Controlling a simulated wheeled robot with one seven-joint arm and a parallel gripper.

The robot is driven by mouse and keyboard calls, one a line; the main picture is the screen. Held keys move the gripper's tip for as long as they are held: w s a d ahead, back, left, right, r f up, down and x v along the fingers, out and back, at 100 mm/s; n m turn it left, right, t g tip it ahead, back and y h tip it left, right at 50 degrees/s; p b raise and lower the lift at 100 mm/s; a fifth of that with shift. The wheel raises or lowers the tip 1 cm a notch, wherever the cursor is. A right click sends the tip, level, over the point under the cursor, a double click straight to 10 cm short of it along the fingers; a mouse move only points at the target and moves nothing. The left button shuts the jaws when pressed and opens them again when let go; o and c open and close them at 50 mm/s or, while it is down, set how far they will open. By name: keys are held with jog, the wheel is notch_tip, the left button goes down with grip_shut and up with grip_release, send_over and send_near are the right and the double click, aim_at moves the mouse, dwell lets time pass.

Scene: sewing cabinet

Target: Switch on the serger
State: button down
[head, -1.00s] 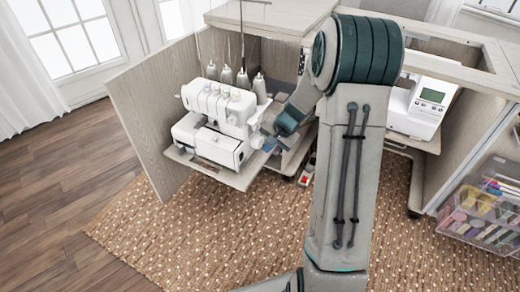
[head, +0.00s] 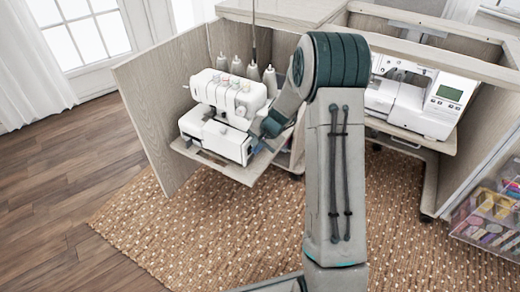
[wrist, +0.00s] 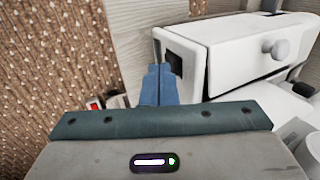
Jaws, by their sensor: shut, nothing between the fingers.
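The serger (head: 218,140) is a white machine with thread cones behind it, on a wooden shelf at left centre in the head view. In the wrist view its white body (wrist: 225,65) fills the upper right. A black rocker switch (wrist: 173,62) sits on the side face of its lower body. My gripper (wrist: 158,72) has its blue fingers shut together and empty. The fingertips are beside that face, close to the switch at its left edge; I cannot tell whether they touch. In the head view my arm's end hides most of the gripper. The switch position is unclear.
A second white sewing machine (head: 415,98) with a screen stands in the cabinet at right. The open cabinet door panel (head: 160,130) stands left of the serger. A clear bin of supplies (head: 492,215) is at far right. A woven rug (head: 220,235) covers the floor.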

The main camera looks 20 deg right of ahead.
jog(key=shift+w+a+r+p, duration=0.15)
jog(key=shift+w+a+p, duration=0.05)
jog(key=shift+w+p, duration=0.1)
jog(key=shift+r, duration=0.1)
jog(key=shift+r+p, duration=0.6)
jog(key=shift+r, duration=0.1)
